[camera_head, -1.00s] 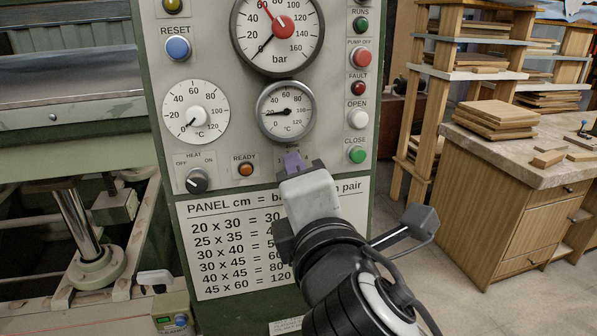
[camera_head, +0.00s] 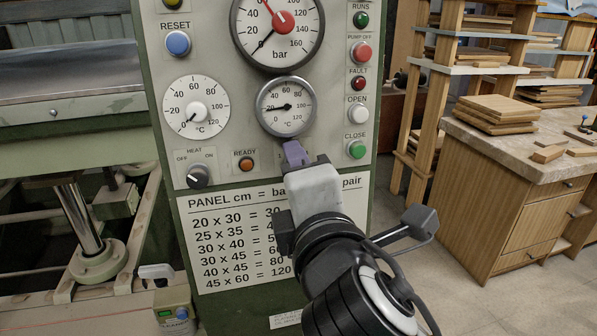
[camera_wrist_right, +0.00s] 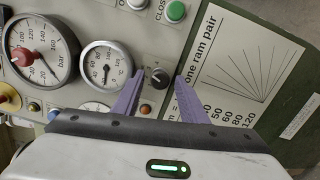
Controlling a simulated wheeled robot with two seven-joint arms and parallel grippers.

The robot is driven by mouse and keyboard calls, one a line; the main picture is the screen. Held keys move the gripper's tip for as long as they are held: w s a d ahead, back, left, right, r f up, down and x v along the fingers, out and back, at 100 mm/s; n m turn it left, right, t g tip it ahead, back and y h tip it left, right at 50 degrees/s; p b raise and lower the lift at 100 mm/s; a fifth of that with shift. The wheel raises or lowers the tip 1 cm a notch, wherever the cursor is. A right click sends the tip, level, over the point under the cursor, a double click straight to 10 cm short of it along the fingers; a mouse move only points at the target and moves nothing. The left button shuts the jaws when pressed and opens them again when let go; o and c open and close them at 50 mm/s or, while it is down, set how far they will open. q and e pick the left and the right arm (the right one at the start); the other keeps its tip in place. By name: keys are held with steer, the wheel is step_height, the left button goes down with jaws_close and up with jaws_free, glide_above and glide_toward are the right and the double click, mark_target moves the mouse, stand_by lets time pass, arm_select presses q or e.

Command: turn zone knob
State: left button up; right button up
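The zone knob (camera_wrist_right: 158,77) is a small black knob with a light pointer mark on the grey-green control panel (camera_head: 228,150). It shows in the right wrist view; in the head view my right gripper hides it. My right gripper (camera_wrist_right: 159,80) has two purple fingers spread apart, one on each side of the knob, with a visible gap to it. In the head view the right gripper (camera_head: 295,153) is just below the small °C gauge (camera_head: 286,107). I cannot tell how far the fingertips are from the panel face. My left gripper is not in view.
Near the knob are the heat knob (camera_head: 199,176), the orange ready lamp (camera_head: 246,164), the white °C dial (camera_head: 196,107) and the green close button (camera_head: 356,149). The press (camera_head: 70,100) stands at left, a wooden workbench (camera_head: 510,190) at right.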

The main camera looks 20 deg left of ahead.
steer(key=shift+s, duration=0.1)
steer(key=v, duration=1)
steer(key=shift+b, duration=0.45)
